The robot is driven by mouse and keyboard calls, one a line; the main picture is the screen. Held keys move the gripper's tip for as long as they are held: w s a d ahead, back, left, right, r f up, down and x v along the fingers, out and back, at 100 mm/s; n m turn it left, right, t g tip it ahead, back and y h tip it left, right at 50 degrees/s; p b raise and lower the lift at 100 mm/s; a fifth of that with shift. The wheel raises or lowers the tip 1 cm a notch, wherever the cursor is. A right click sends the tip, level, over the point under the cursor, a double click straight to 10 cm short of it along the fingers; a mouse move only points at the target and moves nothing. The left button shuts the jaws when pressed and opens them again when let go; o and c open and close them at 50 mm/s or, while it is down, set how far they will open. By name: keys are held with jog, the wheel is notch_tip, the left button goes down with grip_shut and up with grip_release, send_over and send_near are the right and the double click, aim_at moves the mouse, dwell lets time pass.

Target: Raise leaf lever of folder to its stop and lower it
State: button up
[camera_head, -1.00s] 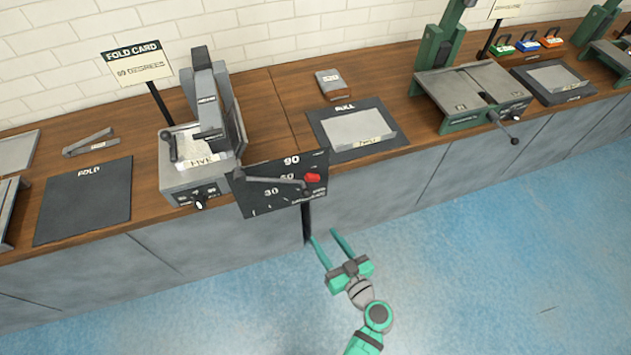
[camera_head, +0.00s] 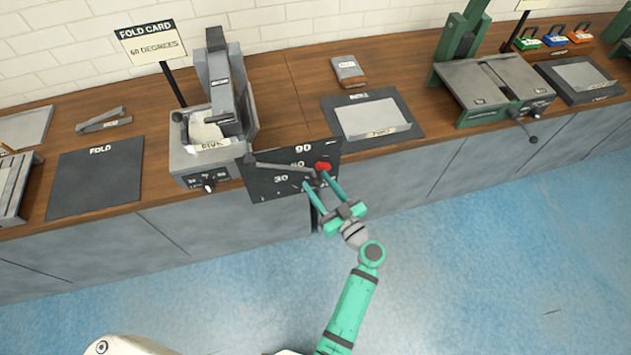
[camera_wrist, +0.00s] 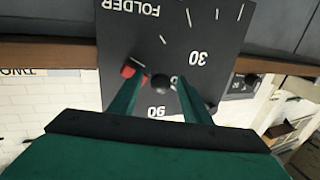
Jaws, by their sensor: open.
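The folder (camera_head: 190,160) is a grey machine on the bench, with an upright leaf and a sheet lying in it. Its black dial plate (camera_head: 265,187), marked 30, 60 and 90, stands at the bench's front edge. The leaf lever (camera_head: 280,167) is a grey bar across the plate, ending in a dark knob that shows between my fingers in the wrist view (camera_wrist: 161,82).
A sign (camera_head: 151,42) behind the folder reads FOLD CARD, 60 DEGREES. A black FOLD mat (camera_head: 95,180) lies left, and a dark mat with a grey sheet (camera_head: 372,118) lies right. A green machine (camera_head: 490,85) stands farther right. The blue floor before the bench is clear.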

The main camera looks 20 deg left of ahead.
jog(key=shift+w+a, duration=0.35)
jog(key=shift+a, duration=0.3)
